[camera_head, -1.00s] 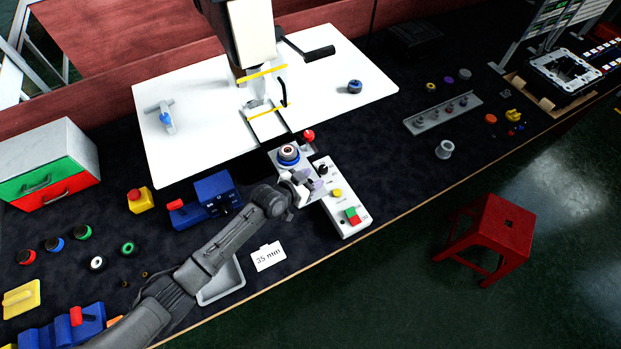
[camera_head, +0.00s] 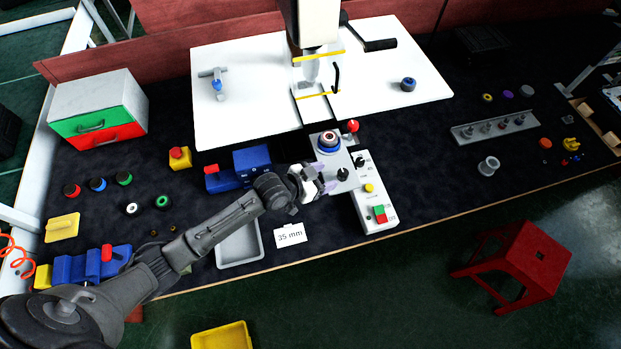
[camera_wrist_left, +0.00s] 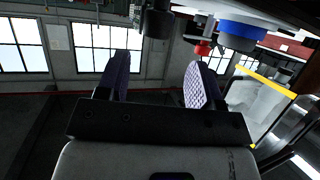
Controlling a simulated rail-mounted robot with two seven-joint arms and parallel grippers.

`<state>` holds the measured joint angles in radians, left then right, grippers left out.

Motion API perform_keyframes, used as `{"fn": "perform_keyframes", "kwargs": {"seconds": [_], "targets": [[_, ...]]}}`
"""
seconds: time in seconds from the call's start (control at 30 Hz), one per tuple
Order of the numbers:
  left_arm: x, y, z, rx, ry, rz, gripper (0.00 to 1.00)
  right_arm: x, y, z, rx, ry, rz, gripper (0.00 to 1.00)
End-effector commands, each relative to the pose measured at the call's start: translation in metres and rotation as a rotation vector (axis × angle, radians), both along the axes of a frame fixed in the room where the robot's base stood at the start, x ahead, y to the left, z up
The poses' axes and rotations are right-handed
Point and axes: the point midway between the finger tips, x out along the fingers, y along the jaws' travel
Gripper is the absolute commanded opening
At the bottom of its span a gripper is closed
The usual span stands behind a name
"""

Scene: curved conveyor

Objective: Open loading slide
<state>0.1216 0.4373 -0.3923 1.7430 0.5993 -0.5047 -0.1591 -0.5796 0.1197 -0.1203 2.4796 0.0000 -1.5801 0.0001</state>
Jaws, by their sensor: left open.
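A grey fixture with a blue-ringed round part (camera_head: 329,141) stands in front of the white machine table. A red ball knob (camera_head: 353,125) sticks up just behind it on the right. A white control panel (camera_head: 371,196) adjoins it, with black knobs, a yellow button and a green-and-red switch. I cannot tell which part is the loading slide. My left gripper (camera_head: 328,176) is open and empty just in front of the blue-ringed part. In the left wrist view, its purple-padded fingers (camera_wrist_left: 160,78) are apart. A dark knob-like part (camera_wrist_left: 156,22) and a blue ring (camera_wrist_left: 245,32) show beyond them. The right gripper is not visible.
The machine (camera_head: 317,25) with a crank stands behind. A blue device (camera_head: 252,163) and a grey tray (camera_head: 240,247) lie left of the fixture, near my left arm. A "35 mm" card (camera_head: 290,234) lies in front.

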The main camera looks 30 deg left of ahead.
Motion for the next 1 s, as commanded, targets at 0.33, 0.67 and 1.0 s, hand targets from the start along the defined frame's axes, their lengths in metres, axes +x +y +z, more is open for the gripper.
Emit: {"fn": "perform_keyframes", "kwargs": {"seconds": [0.33,0.67,1.0], "targets": [[-0.034,0.02,0.016,0.0,0.0,0.001,0.6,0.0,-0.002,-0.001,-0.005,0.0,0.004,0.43],[-0.039,0.022,0.019,-0.001,0.0,0.0,0.6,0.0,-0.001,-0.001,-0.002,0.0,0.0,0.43],[-0.039,0.022,0.018,-0.001,0.0,0.0,0.6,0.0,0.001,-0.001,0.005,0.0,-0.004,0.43]]}}
